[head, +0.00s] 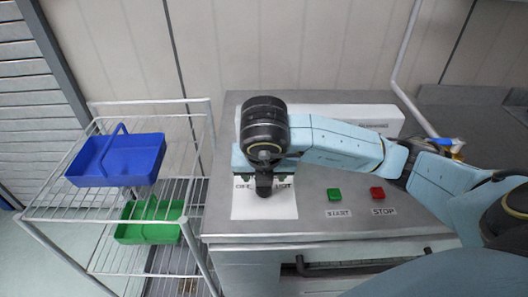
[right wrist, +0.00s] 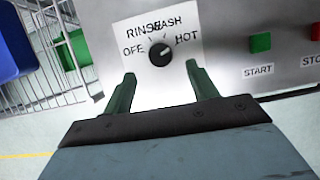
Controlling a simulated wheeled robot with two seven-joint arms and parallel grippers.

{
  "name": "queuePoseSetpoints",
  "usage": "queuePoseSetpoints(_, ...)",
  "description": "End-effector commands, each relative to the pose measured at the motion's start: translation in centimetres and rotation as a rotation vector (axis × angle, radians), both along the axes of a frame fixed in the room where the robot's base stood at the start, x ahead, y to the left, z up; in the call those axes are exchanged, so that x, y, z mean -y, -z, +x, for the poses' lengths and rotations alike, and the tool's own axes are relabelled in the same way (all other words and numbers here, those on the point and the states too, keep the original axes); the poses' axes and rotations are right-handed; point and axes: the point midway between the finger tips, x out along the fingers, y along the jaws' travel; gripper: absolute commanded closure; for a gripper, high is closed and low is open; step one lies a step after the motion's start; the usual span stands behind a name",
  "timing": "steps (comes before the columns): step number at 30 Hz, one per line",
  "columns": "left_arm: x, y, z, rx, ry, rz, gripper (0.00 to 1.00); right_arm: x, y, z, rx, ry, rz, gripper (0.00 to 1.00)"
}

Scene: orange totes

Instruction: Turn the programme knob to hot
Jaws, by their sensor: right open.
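The programme knob (right wrist: 160,53) is a small dark round knob on a white label panel (right wrist: 190,82) in the right wrist view. OFF is printed at its left, RINSE and WASH above, HOT at its right. I cannot tell for certain which label it points at. My right gripper (right wrist: 160,74) is open, with its two green fingers on either side just below the knob in the picture and nothing between them. In the head view my right arm and wrist hide the knob, while the panel's lower part (head: 263,209) shows. My left gripper is not in view.
A green START button (head: 334,194) and a red STOP button (head: 377,193) sit right of the panel on the grey machine top (head: 310,222). A wire rack (head: 95,213) with a blue tote (head: 118,160) and a green tote (head: 150,232) stands at the left.

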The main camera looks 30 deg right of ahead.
Motion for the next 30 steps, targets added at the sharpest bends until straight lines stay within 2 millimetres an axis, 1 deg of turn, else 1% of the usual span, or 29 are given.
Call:
queuePoseSetpoints(1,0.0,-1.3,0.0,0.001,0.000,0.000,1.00,-0.2,-1.8,-0.3,0.005,-0.004,-0.003,0.42)
queuePoseSetpoints(3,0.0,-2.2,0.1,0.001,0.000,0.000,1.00,-0.5,-3.1,-0.7,0.006,-0.003,-0.002,0.42)
queuePoseSetpoints(6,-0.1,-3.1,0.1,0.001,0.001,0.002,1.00,-0.9,-4.7,-1.3,0.004,-0.002,-0.003,0.42)
queuePoseSetpoints(9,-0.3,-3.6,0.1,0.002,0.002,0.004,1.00,-1.2,-5.7,-1.8,0.004,-0.001,-0.001,0.42)
queuePoseSetpoints(15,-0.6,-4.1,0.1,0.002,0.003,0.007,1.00,-1.4,-6.5,-2.2,0.000,0.001,0.000,0.42)
queuePoseSetpoints(30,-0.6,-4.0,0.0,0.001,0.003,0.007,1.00,-1.4,-6.5,-2.3,-0.001,0.001,0.001,0.42)
